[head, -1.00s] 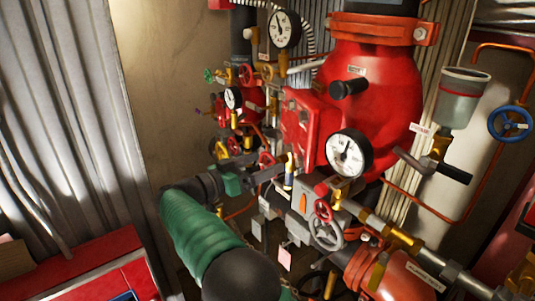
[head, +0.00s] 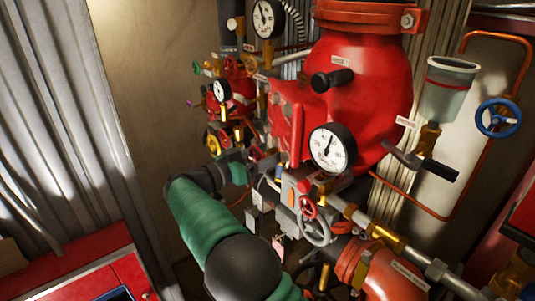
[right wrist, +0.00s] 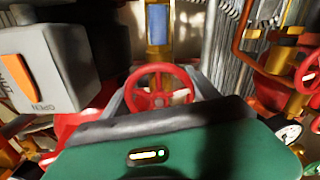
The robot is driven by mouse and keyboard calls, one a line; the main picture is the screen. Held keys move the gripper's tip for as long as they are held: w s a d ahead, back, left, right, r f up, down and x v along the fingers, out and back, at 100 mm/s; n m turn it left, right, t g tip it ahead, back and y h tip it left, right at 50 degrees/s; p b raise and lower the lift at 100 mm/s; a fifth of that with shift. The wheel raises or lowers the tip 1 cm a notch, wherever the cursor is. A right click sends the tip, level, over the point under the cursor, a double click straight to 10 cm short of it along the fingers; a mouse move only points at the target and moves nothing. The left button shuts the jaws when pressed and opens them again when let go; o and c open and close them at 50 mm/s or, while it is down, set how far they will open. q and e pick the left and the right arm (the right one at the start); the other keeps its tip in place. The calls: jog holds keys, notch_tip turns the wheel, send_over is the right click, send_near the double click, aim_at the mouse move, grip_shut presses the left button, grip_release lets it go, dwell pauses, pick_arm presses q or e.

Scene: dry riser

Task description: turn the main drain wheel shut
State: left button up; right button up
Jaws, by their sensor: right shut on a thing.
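My right gripper (head: 262,168) reaches in from the left side of the red valve assembly. It is shut on a red handwheel, which is mostly hidden behind the jaws and pipework in the head view. In the right wrist view, the spoked red handwheel (right wrist: 160,90) sits between the grey fingers of my right gripper (right wrist: 158,97). Its lower rim is partly covered by the gripper body. No readable label marks it as the main drain wheel. My left gripper is out of view.
A grey box marked OPEN (right wrist: 48,68) is close to the gripper's left. A small red wheel (head: 308,207), a grey wheel (head: 317,229) and a gauge (head: 331,149) crowd the right. A blue wheel (head: 497,118) is farther right. Corrugated wall (head: 60,120) bounds the left.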

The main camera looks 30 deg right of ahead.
jog(key=shift+a, duration=0.1)
jog(key=m+b, duration=0.6)
jog(key=m, duration=0.1)
jog(key=f+m+b, duration=0.1)
jog(key=m+b, duration=0.6)
jog(key=m, duration=0.1)
jog(key=m+b, duration=0.7)
jog(key=shift+s+f+m, duration=0.15)
jog(key=shift+f+m, duration=0.15)
jog(key=shift+f, duration=0.05)
jog(key=m+b, duration=0.1)
jog(key=m, duration=0.3)
jog(key=shift+m+b, duration=0.3)
jog(key=shift+b, duration=0.1)
jog(key=m+b, duration=0.1)
jog(key=m, duration=0.3)
jog(key=shift+a, duration=0.1)
jog(key=m, duration=0.4)
jog(key=shift+r+m, duration=0.15)
jog(key=shift+m, duration=0.15)
jog(key=shift+r, duration=0.15)
